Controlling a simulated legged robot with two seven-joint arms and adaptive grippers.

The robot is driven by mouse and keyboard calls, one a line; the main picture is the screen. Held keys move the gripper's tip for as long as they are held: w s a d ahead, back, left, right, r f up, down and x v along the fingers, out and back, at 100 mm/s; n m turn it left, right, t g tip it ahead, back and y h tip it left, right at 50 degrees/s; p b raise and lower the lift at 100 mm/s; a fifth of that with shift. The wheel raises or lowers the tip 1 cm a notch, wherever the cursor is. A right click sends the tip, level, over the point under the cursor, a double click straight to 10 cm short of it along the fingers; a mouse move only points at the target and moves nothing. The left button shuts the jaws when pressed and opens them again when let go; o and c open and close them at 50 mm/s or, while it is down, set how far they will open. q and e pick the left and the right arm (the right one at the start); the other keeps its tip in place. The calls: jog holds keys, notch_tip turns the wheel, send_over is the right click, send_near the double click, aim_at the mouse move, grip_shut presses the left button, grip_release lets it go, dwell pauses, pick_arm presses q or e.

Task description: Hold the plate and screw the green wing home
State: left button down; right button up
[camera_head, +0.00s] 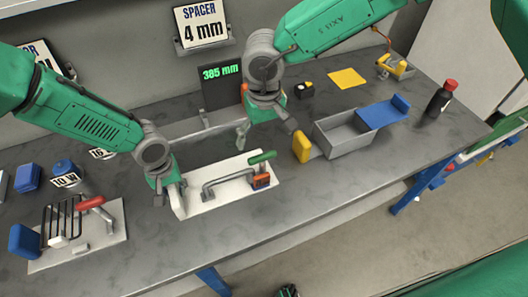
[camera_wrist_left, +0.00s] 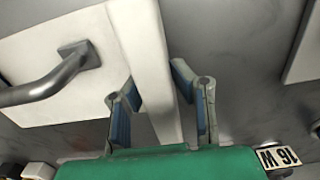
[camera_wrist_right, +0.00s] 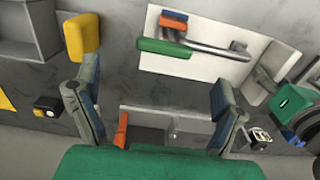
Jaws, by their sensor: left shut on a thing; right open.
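The white plate (camera_head: 205,203) lies on the grey bench and carries a bent grey bar (camera_head: 226,181). The green wing (camera_head: 263,157) sits at the plate's far right, beside an orange block (camera_head: 261,181). The wing also shows in the right wrist view (camera_wrist_right: 178,47). My left gripper (camera_head: 172,197) is shut on a raised white strip (camera_wrist_left: 152,60) at the plate's left end, with a finger on each side. My right gripper (camera_head: 268,132) is open and empty behind the wing, apart from it. How far the wing is screwed in cannot be told.
A grey bin (camera_head: 343,135) with yellow and blue handles stands right of the plate. A second plate (camera_head: 105,240) with a red wing lies at the left. A display (camera_head: 222,84) stands behind. A red-capped bottle (camera_head: 440,98) is far right. The front bench strip is clear.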

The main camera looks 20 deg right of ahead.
aim_at(265, 154)
notch_tip(265, 154, down, 7)
jog(key=shift+f, duration=0.1)
dwell(0.3)
jog(key=shift+d, duration=0.1)
jog(key=c, duration=1.2)
